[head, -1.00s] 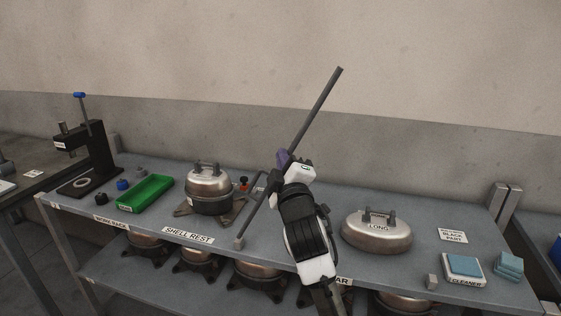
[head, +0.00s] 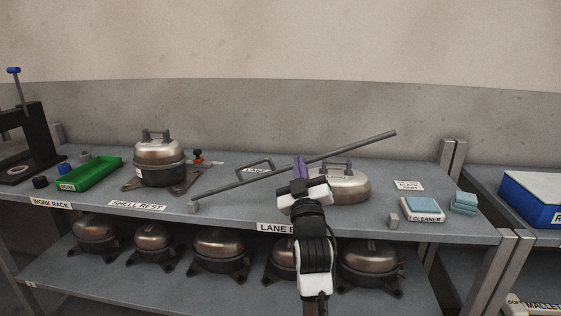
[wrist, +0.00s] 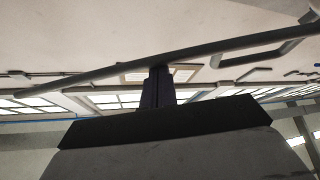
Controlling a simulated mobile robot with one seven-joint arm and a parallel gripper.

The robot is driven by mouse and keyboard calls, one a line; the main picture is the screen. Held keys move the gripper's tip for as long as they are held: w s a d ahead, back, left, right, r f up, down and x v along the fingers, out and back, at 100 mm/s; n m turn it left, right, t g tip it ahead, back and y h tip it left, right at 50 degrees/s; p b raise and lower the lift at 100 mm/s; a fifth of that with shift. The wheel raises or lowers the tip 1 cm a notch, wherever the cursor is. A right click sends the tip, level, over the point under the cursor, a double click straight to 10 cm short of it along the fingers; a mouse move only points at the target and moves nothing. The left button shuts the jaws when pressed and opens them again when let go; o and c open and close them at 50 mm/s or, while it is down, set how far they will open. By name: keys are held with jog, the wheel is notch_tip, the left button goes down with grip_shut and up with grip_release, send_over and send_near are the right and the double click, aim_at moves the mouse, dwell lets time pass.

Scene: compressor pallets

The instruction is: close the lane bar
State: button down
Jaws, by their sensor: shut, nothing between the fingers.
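The lane bar (head: 350,147) is a long grey rod. It rises at a shallow slope from a small block (head: 192,206) at the shelf's front left to a free right end in the air. A grey loop handle (head: 256,170) shows along it. My gripper (head: 299,163) is shut and empty, its purple fingers at the middle of the bar. In the wrist view the bar (wrist: 215,50) crosses just by my fingertips (wrist: 158,72); I cannot tell whether they touch. Another small grey block (head: 393,220) stands at the front right, below the bar's free end.
A lidded compressor (head: 158,160) stands left of the bar. An oval shell (head: 345,185) sits behind my gripper, under the bar. A green tray (head: 90,174) lies at left, and blue cleaner pads (head: 423,206) at right. Several compressors (head: 220,250) fill the lower shelf.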

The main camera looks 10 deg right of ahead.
notch_tip(320, 180, down, 13)
jog(key=d+m+h+b, duration=0.2)
jog(key=m+h+b, duration=0.1)
jog(key=m+b, duration=0.2)
jog(key=shift+s+d+m+h+b, duration=0.25)
jog(key=shift+s+m+h+b, duration=0.05)
jog(key=shift+s+h+b, duration=0.1)
